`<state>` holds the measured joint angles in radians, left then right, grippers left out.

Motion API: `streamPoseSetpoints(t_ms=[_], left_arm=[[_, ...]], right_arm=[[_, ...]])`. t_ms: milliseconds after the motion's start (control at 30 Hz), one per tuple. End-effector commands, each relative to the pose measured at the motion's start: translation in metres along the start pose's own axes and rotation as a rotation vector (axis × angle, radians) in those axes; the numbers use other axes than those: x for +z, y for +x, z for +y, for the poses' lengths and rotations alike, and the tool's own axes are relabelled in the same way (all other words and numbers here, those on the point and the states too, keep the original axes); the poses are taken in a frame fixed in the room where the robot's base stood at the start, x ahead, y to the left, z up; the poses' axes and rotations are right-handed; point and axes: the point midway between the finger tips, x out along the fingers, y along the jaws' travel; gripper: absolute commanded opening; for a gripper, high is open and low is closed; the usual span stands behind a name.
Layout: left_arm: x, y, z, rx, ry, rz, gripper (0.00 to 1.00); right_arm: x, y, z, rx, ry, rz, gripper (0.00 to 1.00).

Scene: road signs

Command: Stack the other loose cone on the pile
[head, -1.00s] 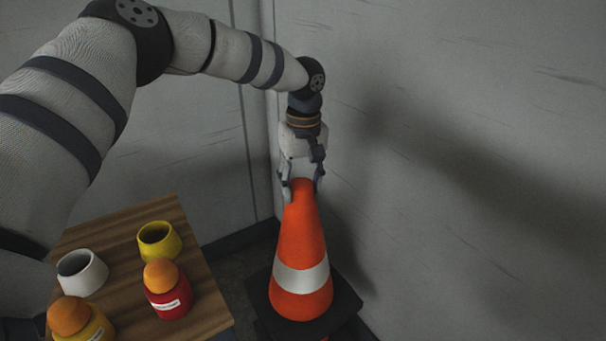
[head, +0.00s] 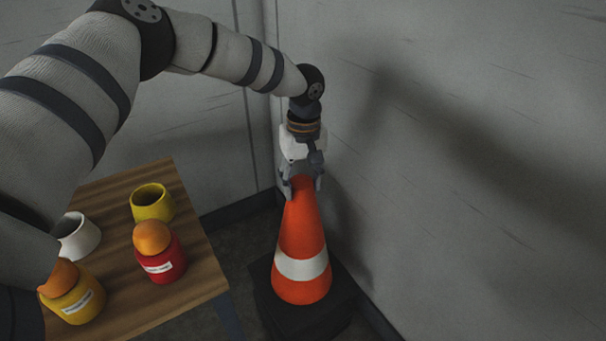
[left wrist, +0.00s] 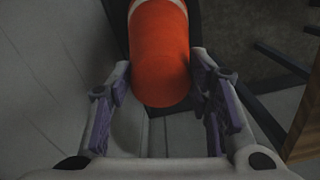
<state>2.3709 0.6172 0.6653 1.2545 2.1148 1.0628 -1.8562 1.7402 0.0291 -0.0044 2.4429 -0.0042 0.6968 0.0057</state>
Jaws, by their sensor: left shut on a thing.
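An orange cone (head: 302,238) with a white band and a dark square base (head: 335,300) stands upright near the wall corner. My left gripper (head: 302,185) points down from above and is shut on the cone's tip. In the left wrist view the cone (left wrist: 159,60) runs away from between the fingers (left wrist: 160,100). The dark base looks thick and stepped, but I cannot tell whether other cones are nested under this one. No separate pile or other loose cone shows. My right gripper is not in view.
A wooden table (head: 200,275) at the lower left holds a yellow cup (head: 152,203), a white cup (head: 78,238), a red jar (head: 162,262) and a yellow jar (head: 78,302); both jars have orange tops. Grey walls (head: 460,150) stand close behind and right of the cone.

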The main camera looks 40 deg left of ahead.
Motion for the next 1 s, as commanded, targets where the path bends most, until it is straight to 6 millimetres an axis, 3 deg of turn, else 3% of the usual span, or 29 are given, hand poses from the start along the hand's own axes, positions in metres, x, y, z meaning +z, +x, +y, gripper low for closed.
streamPoseSetpoints(t_ms=[1000], left_arm=[[0.0, 0.102, 0.002, -0.001, -0.001, -0.001, 0.0]], right_arm=[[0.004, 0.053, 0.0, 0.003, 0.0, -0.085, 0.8]])
